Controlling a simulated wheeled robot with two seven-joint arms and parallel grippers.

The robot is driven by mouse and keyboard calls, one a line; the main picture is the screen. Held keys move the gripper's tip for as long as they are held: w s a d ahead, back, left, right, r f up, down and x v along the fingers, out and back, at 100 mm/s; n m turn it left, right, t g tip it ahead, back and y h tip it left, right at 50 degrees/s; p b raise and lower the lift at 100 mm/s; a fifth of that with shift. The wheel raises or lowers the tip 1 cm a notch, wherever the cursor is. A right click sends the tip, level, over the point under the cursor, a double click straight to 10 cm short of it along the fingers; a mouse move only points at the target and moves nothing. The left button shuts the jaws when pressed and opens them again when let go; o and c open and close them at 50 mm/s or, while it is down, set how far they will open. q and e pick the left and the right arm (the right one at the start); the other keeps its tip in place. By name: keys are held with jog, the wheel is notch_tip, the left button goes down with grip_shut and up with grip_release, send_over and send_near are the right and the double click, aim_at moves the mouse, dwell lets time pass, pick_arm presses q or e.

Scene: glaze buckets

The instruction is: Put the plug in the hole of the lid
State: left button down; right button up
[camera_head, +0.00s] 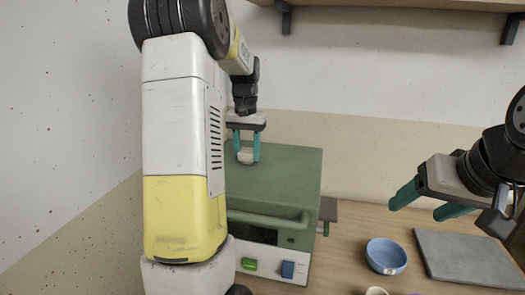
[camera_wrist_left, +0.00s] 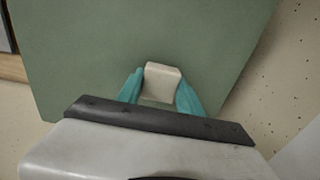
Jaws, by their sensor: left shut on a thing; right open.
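The plug (camera_head: 246,157) is a small off-white block between the teal fingers of my left gripper (camera_head: 247,152). In the left wrist view the plug (camera_wrist_left: 162,80) sits between both fingertips, over a plain green surface. My left gripper is shut on it and points down at the lid (camera_head: 292,165), the green top of a box-shaped kiln. I cannot tell whether the plug touches the lid. No hole shows in either view; it may be hidden by the plug, gripper or my arm. My right gripper (camera_head: 420,203) is open and empty, above the table at the right.
The kiln front has a handle bar (camera_head: 265,218), a green button (camera_head: 249,264) and a blue button (camera_head: 288,269). A blue bowl (camera_head: 386,258) and a grey slab (camera_head: 465,258) are on the wooden table. A shelf (camera_head: 400,5) hangs above. My left arm hides the kiln's left side.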

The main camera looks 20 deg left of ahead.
pick_arm(q)
jog(key=shift+f, duration=0.2)
jog(key=c, duration=0.7)
grip_release()
jog(key=shift+o, duration=0.4)
jog(key=shift+o, duration=0.8)
jog(key=shift+r, duration=4)
